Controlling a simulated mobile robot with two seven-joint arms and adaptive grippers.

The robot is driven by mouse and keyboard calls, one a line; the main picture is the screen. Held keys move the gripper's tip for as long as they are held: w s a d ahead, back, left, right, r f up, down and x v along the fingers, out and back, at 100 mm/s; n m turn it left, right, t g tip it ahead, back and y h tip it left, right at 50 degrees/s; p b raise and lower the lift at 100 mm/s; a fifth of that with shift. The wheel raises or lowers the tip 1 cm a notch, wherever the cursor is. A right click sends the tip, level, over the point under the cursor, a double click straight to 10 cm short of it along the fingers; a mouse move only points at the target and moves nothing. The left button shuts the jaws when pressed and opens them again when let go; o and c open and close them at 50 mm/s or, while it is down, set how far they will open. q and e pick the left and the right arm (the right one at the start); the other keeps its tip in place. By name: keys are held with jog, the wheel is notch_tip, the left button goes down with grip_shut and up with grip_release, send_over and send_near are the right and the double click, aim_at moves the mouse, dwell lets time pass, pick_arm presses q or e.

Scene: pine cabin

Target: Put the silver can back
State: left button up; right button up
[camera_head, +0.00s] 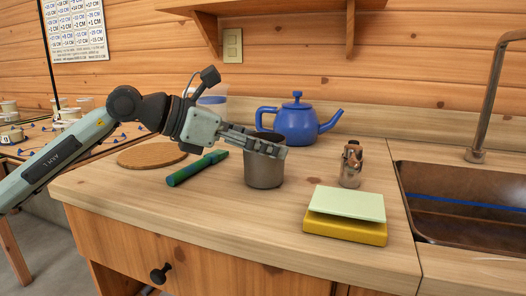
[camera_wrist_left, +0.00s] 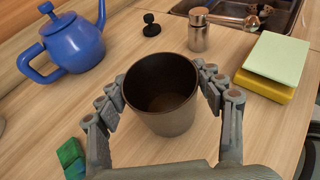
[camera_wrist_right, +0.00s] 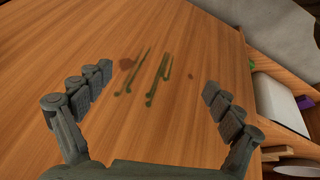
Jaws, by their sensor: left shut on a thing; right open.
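The silver can (camera_head: 264,172) is a dull grey-brown, open-topped metal can. It is upright at the middle of the wooden counter and looks to rest on it or be just above it. My left gripper (camera_head: 262,147) is shut on the can near its rim. In the left wrist view the can (camera_wrist_left: 162,95) sits between the fingers, and its inside looks empty. My right gripper (camera_wrist_right: 155,85) is open and empty, facing a wooden surface with dark green and brown marks. It is outside the head view.
A blue teapot (camera_head: 296,125) stands behind the can. A round cork mat (camera_head: 150,155) and a green stick-shaped object (camera_head: 197,168) lie left. A small metal bottle (camera_head: 350,168) and a pale green pad on a yellow block (camera_head: 345,232) are right, before the sink (camera_head: 470,205).

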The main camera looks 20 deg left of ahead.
jog(key=shift+w+a+r, duration=0.2)
jog(key=shift+w, duration=0.1)
pick_arm(q)
jog(key=shift+f, duration=0.1)
jog(key=o, duration=1.7)
jog(key=shift+c, duration=0.2)
pick_arm(e)
jog(key=shift+w+a+r+t, duration=0.15)
jog(key=shift+w+a+t, duration=0.25)
jog(key=shift+t, duration=0.1)
jog(key=shift+s, duration=0.1)
